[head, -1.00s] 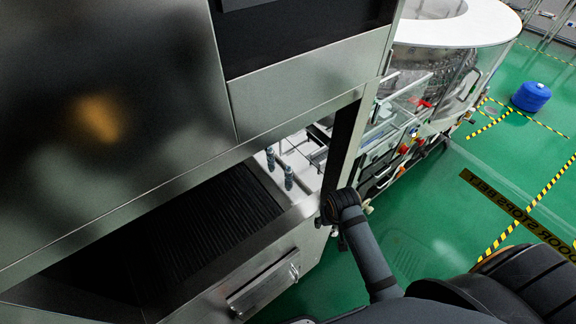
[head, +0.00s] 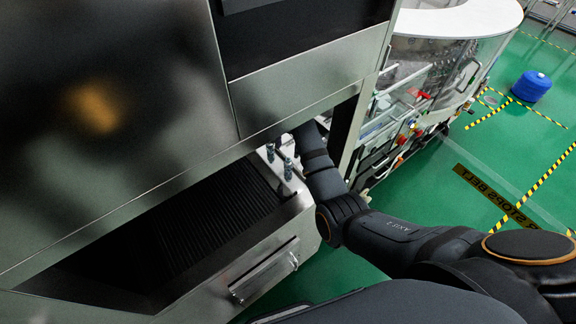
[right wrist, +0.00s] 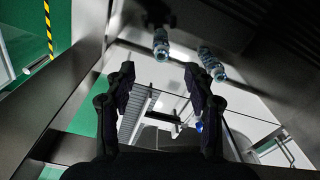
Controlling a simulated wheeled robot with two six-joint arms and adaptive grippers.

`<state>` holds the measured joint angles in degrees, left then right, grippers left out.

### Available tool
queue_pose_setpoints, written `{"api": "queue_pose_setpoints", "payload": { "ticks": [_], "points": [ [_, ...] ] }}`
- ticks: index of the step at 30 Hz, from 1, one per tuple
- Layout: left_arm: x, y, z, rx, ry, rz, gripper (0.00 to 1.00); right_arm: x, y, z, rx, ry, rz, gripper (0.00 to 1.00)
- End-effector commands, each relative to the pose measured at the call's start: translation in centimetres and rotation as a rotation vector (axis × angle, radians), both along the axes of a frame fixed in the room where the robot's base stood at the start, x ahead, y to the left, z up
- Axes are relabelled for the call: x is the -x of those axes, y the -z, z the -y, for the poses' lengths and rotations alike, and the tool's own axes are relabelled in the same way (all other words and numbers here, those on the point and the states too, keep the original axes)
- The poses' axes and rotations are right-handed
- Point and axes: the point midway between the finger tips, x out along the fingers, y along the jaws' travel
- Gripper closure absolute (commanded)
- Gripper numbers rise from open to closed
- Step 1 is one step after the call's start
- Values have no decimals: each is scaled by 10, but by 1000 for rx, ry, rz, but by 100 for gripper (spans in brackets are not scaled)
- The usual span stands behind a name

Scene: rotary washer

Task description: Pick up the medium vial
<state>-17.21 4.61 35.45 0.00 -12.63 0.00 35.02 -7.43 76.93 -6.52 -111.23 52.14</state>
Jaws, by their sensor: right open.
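My right gripper (right wrist: 158,78) is open and empty in the right wrist view, its two dark fingers apart. In the head view my right arm reaches into the opening of the steel machine, and the gripper end is hidden behind the machine's front panel. Two small blue-grey, bottle-like pieces stand near the opening's right end: one farther back (head: 270,152) and one nearer (head: 288,169). Two similar glassy pieces show beyond the fingertips in the right wrist view, at centre top (right wrist: 161,44) and to the right (right wrist: 211,62). I cannot tell which, if any, is the medium vial. My left gripper is out of view.
The steel machine's upper panel (head: 290,109) overhangs the opening, with a frame post (head: 357,125) close right of my arm. A dark ribbed surface (head: 215,215) lies left. A door handle (head: 265,275) projects below.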

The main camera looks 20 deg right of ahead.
Motion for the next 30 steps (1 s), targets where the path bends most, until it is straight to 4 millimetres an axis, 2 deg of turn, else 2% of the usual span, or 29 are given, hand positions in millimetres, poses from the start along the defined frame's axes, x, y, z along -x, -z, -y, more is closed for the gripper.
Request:
{"api": "queue_pose_setpoints", "payload": {
  "ticks": [3, 8, 15, 23, 27, 30],
  "points": [
    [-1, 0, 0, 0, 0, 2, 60, -7, -10, -6, 0, 29, -15, 46],
    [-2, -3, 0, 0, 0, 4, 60, -7, -7, -6, 1, 33, -18, 46],
    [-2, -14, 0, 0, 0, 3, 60, -7, 32, -5, 2, 32, -19, 46],
    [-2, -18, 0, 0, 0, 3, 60, -7, 45, -3, 2, 31, -17, 46],
    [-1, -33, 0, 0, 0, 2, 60, -7, 66, 3, 3, 31, -19, 46],
    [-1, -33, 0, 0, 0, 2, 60, -8, 84, 4, 1, 31, -18, 46]
  ]
}}
